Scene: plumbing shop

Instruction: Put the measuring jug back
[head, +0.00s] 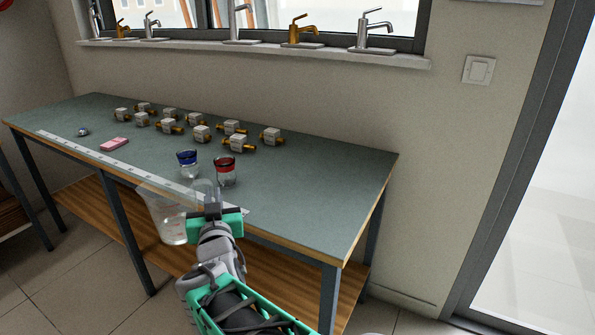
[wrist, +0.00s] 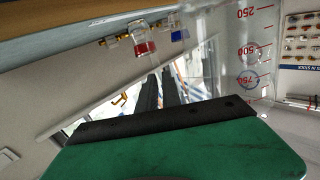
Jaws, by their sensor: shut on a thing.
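The measuring jug (head: 168,222) is clear and hangs in front of the workbench's front edge, above the lower shelf's height. In the wrist view the jug (wrist: 248,48) fills the upper right, with red marks 250, 500 and 750 and a blue ring around the 750. It appears tilted there. My gripper (head: 211,196) is to the right of the jug's body and shut on it, seemingly at the handle side. In the wrist view the dark fingers of my gripper (wrist: 160,92) point away from the camera. The exact grip is hard to see through the clear wall.
The workbench (head: 320,185) has free room at its right end. A blue-banded glass (head: 187,163) and a red-banded glass (head: 225,171) stand near the jug.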

